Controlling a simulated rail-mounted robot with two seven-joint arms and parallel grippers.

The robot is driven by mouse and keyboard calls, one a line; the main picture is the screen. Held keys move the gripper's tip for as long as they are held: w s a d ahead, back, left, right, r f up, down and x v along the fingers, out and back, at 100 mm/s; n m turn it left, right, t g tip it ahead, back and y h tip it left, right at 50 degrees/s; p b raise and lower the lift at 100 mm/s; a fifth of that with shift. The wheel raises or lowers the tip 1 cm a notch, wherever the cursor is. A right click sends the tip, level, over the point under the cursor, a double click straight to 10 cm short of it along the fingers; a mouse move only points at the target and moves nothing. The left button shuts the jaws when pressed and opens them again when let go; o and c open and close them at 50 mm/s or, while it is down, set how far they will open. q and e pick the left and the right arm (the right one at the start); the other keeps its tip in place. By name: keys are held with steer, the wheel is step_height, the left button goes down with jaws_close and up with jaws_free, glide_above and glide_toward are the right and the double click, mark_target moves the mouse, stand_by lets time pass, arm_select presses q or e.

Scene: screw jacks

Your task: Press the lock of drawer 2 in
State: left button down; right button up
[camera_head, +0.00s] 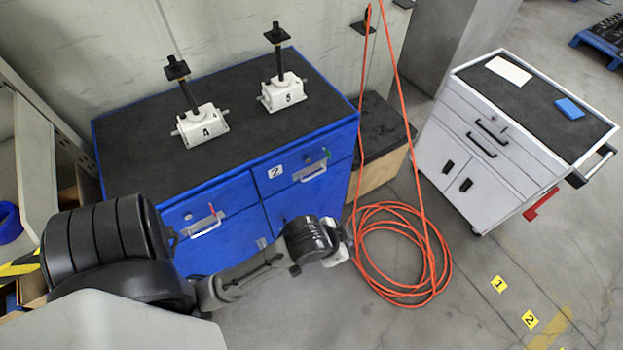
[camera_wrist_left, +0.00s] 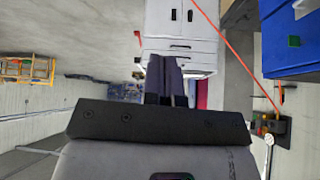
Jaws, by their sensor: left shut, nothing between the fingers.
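Drawer 2 (camera_head: 290,172), marked with a white "2" label, is the upper right drawer of the blue cabinet (camera_head: 230,185) and looks closed. It has a pale handle (camera_head: 313,173), a small green part (camera_head: 327,154) and a round blue fitting (camera_head: 307,160); I cannot tell which is the lock. The green part (camera_wrist_left: 294,41) also shows in the left wrist view, right of my fingers. My left gripper (camera_head: 350,238) is in front of the cabinet, below and right of drawer 2, apart from it. Its fingers (camera_wrist_left: 166,75) are shut and empty. My right gripper is out of view.
Two screw jacks, numbered 4 (camera_head: 203,126) and 5 (camera_head: 283,92), stand on the cabinet top. An orange hose (camera_head: 400,293) hangs down and coils on the floor close to my left gripper. A white cart (camera_head: 480,145) stands to the right, with open floor in front.

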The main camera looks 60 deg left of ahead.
arm_select(q)
steer(key=w+a+f+n+g+y+b, duration=0.1)
steer(key=w+a+f+y+b, duration=0.35)
steer(key=f+b, duration=0.35)
steer(key=w+a+f+n+g+y+b, duration=0.1)
steer(key=w+a+f+y+b, duration=0.2)
steer(key=w+a+f+b, duration=0.5)
steer(key=s+a+m+g+y, duration=0.2)
steer(key=m+y, duration=0.4)
steer(key=m, duration=0.3)
steer(key=s+a+m+g+y+p, duration=0.1)
steer(key=s+a+m+g+y, duration=0.1)
steer(key=m+y, duration=0.4)
steer(key=shift+s+a+f+m+g, duration=0.25)
steer(key=shift+s+a+m+g, duration=0.15)
steer(key=shift+m, duration=1.4)
